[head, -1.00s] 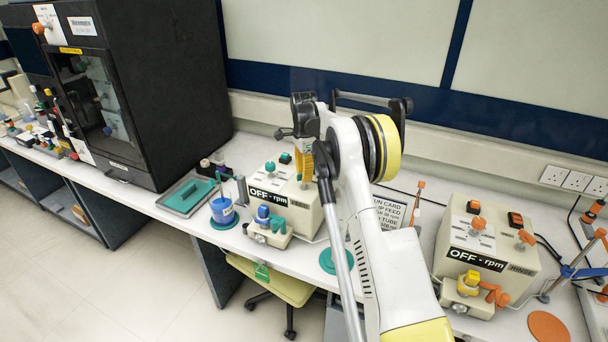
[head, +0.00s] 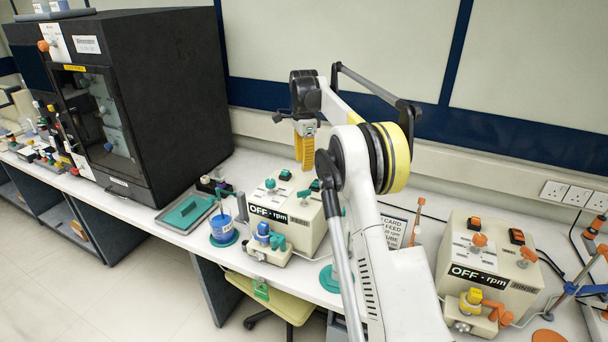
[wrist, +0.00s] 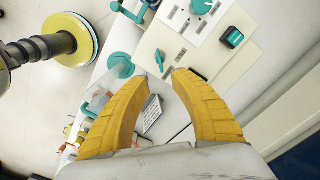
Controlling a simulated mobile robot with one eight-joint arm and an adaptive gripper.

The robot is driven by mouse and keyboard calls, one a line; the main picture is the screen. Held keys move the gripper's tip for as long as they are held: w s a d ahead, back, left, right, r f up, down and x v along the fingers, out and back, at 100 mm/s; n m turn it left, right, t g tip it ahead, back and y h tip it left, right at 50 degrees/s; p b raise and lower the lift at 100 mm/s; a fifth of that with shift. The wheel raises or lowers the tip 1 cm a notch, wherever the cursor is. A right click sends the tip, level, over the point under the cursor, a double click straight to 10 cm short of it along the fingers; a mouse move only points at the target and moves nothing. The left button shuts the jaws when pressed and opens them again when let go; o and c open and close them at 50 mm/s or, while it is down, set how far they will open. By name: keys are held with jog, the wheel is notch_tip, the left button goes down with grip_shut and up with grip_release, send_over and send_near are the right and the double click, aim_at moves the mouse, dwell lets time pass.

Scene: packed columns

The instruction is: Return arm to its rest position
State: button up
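My gripper (head: 304,150) has yellow fingers and hangs above and behind the left pump unit, near the wall. In the wrist view my gripper (wrist: 158,75) shows its two curved yellow fingers apart, with a gap between the tips and nothing held. Below them are the bench and part of a pump unit (wrist: 215,30) with teal knobs. My white arm is bent at its yellow-ringed joint, in the right half of the head view.
The left pump (head: 285,215) stands just below my gripper; a right pump (head: 485,262) stands further along the bench. A blue beaker (head: 222,228) and teal tray (head: 187,213) lie left. A large black cabinet (head: 165,90) stands at the left. The wall is close behind.

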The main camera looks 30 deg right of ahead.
jog(key=shift+r, duration=0.3)
jog(key=s+a+r+n+t+b, duration=0.25)
jog(key=s+a+r+n, duration=0.2)
jog(key=s+a, duration=0.3)
jog(key=s+a+r+n+t+b, duration=0.1)
jog(key=s+a+r+n+b, duration=0.2)
jog(key=s+a+n, duration=0.45)
jog(key=s+a+f+n+t+b, duration=0.1)
jog(key=s+f, duration=0.3)
jog(key=s, duration=0.4)
jog(key=s+a+f+n+t+b, duration=0.1)
jog(key=s+a+f+n, duration=0.2)
jog(key=s, duration=0.5)
jog(key=s+a+f+n+t+b, duration=0.1)
jog(key=s+a+f+n+b, duration=0.1)
jog(key=s+f, duration=0.5)
jog(key=shift+s+a+n+t, duration=0.35)
jog(key=shift+s+n, duration=0.1)
jog(key=shift+n, duration=0.35)
